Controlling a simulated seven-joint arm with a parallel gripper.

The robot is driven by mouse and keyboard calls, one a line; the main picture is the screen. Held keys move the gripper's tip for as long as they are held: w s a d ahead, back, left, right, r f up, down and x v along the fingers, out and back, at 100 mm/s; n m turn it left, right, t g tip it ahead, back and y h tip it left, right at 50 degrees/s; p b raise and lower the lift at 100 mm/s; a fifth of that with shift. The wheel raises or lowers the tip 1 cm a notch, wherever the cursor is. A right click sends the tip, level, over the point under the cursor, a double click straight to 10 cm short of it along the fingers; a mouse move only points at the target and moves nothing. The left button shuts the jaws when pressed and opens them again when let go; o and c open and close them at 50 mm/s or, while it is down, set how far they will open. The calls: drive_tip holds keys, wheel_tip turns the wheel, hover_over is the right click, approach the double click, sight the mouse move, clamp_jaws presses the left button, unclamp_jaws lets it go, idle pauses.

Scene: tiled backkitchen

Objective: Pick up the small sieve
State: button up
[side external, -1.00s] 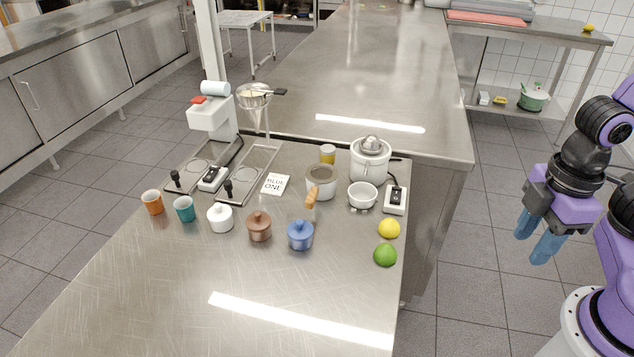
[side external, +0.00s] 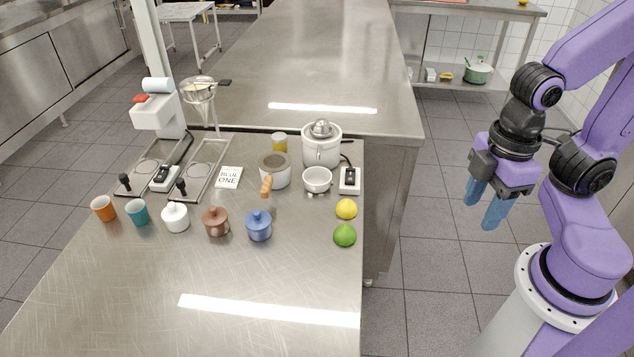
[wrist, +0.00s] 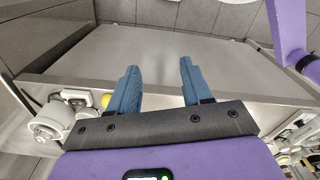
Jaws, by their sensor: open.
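What looks like the small sieve (side external: 197,83) rests on top of a metal funnel (side external: 202,95) held in a stand at the back left of the steel worktop. Its dark handle points right; its bowl is small and hard to make out. My gripper (side external: 481,212) is far to the right of it, beyond the worktop's right edge, with its blue fingers pointing down. In the wrist view my gripper (wrist: 159,65) is open, with nothing between the fingers. I cannot make out the sieve in the wrist view.
A juicer (side external: 321,148), grey pot (side external: 276,172), white bowl (side external: 317,179), lemon (side external: 346,209) and lime (side external: 345,235) stand on the right half. A white machine (side external: 158,112) stands left of the funnel. Cups and lidded pots line the middle. The front worktop is clear.

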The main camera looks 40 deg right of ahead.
drive_tip(key=w+a+r+m+t+h, duration=0.1)
drive_tip(key=w+a+r+m, duration=0.1)
drive_tip(key=w+a+m, duration=0.45)
drive_tip(key=w+a+r+m, duration=0.35)
drive_tip(key=w+a, duration=0.35)
drive_tip(key=w, duration=0.4)
drive_tip(key=m+t+h, duration=0.2)
drive_tip(key=m+h, duration=0.1)
drive_tip(key=m, duration=0.9)
hover_over(269, 176)
drive_tip(key=s+a, duration=0.2)
wheel_tip(269, 176, down, 9)
drive_tip(key=shift+s+f, duration=0.15)
drive_tip(key=shift+x, duration=3.1)
drive_tip(key=shift+a, duration=0.15)
drive_tip(key=shift+c, duration=0.3)
clamp_jaws()
